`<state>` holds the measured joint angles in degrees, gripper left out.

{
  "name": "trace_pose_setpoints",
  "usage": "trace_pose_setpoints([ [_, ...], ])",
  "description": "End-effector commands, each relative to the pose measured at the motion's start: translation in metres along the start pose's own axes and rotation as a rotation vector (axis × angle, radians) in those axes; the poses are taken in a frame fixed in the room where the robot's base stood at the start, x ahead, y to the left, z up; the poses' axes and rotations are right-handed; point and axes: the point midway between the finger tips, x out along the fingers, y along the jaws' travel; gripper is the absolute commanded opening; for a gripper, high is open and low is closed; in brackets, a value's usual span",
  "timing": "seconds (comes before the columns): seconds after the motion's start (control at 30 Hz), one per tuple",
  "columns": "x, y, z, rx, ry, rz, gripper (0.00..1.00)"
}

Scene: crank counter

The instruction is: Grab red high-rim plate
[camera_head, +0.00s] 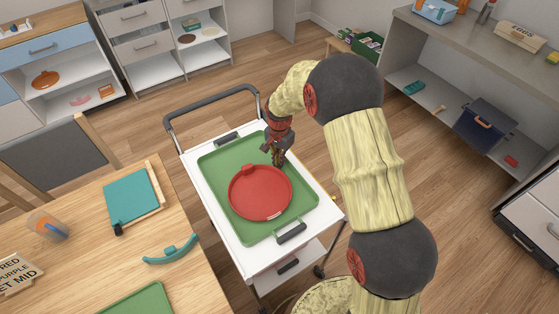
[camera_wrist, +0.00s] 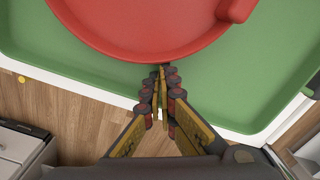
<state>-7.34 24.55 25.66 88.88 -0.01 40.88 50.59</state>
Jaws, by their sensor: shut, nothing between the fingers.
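The red high-rim plate (camera_head: 260,192) lies flat on a green tray (camera_head: 222,160) on the white cart. It has a small raised red tab at its far rim. In the wrist view the plate (camera_wrist: 150,22) fills the top, with the tab at upper right. My gripper (camera_head: 279,160) is at the plate's far right edge in the head view. In the wrist view my gripper (camera_wrist: 163,70) has its fingertips together at the plate's near rim, with nothing held between them. I cannot tell whether the tips touch the rim.
The white cart (camera_head: 190,170) has a dark push handle (camera_head: 212,98) at its far end. A wooden table (camera_head: 85,215) stands at left with a teal board (camera_head: 130,195) and a teal handle-like piece (camera_head: 171,250). Shelves line the right and back. Open floor lies around the cart.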

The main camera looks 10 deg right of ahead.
Motion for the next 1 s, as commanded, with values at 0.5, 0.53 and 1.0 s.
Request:
trace_pose_setpoints([
  [0.5, -0.003, 0.0, 0.052, -0.003, -0.001, 0.001, 0.0],
  [0.53, -0.002, 0.0, 0.054, -0.002, -0.001, 0.001, 0.0],
  [1.0, -0.005, 0.0, 0.053, 0.0, 0.0, 0.0, 0.0],
])
